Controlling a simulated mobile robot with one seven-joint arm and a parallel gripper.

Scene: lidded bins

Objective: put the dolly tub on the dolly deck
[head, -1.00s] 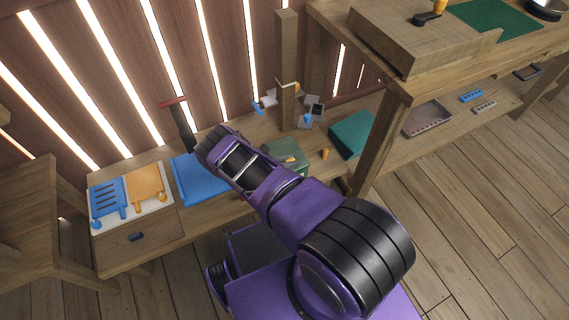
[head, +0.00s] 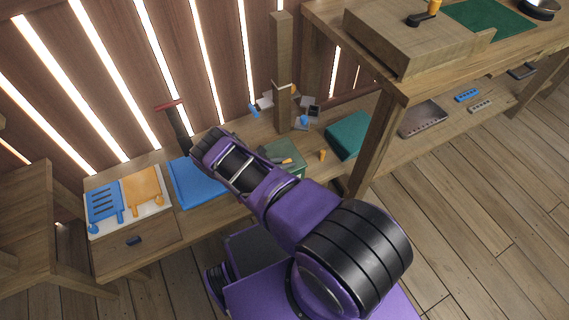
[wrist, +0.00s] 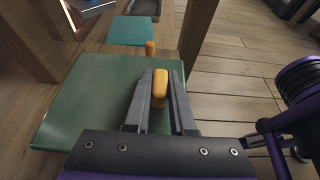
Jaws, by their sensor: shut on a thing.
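My gripper (wrist: 160,88) is shut on an upright orange handle (wrist: 162,84) over a flat green top (wrist: 85,100). I take this green thing for the dolly tub; its sides and underside are hidden in the wrist view. In the head view the green thing (head: 270,151) shows partly behind my arm, over the low bench. To its left, a flat blue deck (head: 187,190) lies on the bench, with a dark post and red crossbar (head: 170,104) at its back edge. This looks like the dolly deck; nothing is seen on its visible part.
A small orange peg (head: 322,155) and a teal box (head: 348,134) stand right of the green thing. A wooden post (head: 283,70) with small clutter stands behind. A white board (head: 130,219) with blue and orange pieces lies left of the deck. A table leg (head: 377,150) rises at right.

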